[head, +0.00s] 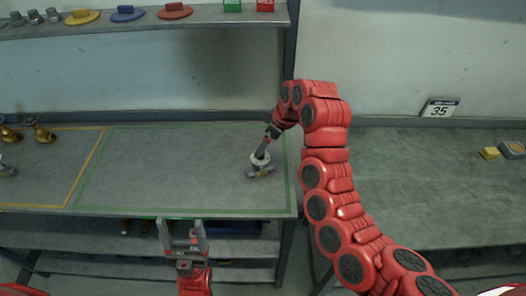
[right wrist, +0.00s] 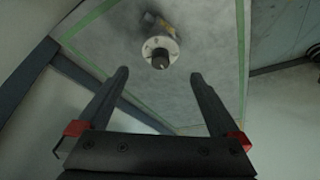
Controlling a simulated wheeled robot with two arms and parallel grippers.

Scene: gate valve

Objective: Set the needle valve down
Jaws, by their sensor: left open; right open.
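The needle valve (head: 261,171), a small grey-brown body with a pale round disc and a dark stem, rests on the bench inside the green outline, near its right side. In the right wrist view the valve (right wrist: 160,48) shows just beyond the fingertips, roughly centred between them. My right gripper (head: 265,147) reaches down over the valve; its fingers (right wrist: 158,76) are apart with nothing between them. In the head view it partly covers the valve's top. My left gripper (head: 183,236) is open and empty in front of the bench's front edge.
The green outline (head: 85,187) encloses mostly bare bench. Brass fittings (head: 40,131) stand in the yellow-outlined area at left. A shelf (head: 120,27) with coloured handwheels hangs above. A second bench (head: 430,180) at right holds a yellow item (head: 489,153).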

